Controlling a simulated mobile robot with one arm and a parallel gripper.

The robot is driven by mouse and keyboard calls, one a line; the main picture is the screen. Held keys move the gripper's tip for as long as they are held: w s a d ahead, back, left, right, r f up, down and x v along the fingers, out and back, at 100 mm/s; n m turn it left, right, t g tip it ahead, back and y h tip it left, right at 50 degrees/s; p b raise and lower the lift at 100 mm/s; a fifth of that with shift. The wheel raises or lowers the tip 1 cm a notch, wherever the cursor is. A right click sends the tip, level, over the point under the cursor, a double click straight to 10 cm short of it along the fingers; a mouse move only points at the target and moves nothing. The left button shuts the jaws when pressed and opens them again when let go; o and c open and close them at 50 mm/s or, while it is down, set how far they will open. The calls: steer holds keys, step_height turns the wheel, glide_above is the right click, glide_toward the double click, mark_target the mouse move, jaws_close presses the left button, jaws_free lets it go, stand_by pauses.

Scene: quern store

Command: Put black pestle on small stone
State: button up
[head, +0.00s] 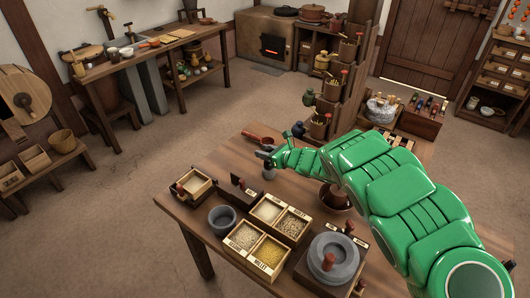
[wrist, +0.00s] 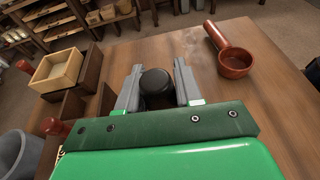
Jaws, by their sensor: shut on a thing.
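My gripper (head: 266,158) is over the far left part of the wooden table in the head view. In the wrist view its two grey fingers (wrist: 158,88) are closed on the black pestle (wrist: 155,82), whose dark rounded end shows between them. A small grey shape (head: 268,174) shows just below the fingers in the head view; I cannot tell whether it is part of the held thing. A round grey quern stone (head: 345,247) sits at the table's near right, well apart from my gripper. I cannot tell which piece is the small stone.
A grey mortar (head: 222,219) and open boxes of grain (head: 268,248) stand on the near side of the table (head: 222,165). A small wooden box (head: 193,186) is at the left. A red-brown handled pan (wrist: 236,62) lies beyond my gripper, with bare tabletop around it.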

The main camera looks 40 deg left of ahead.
steer(key=shift+f, duration=0.1)
steer(key=o, duration=1.1)
steer(key=shift+c, duration=0.2)
steer(key=v, duration=1.2)
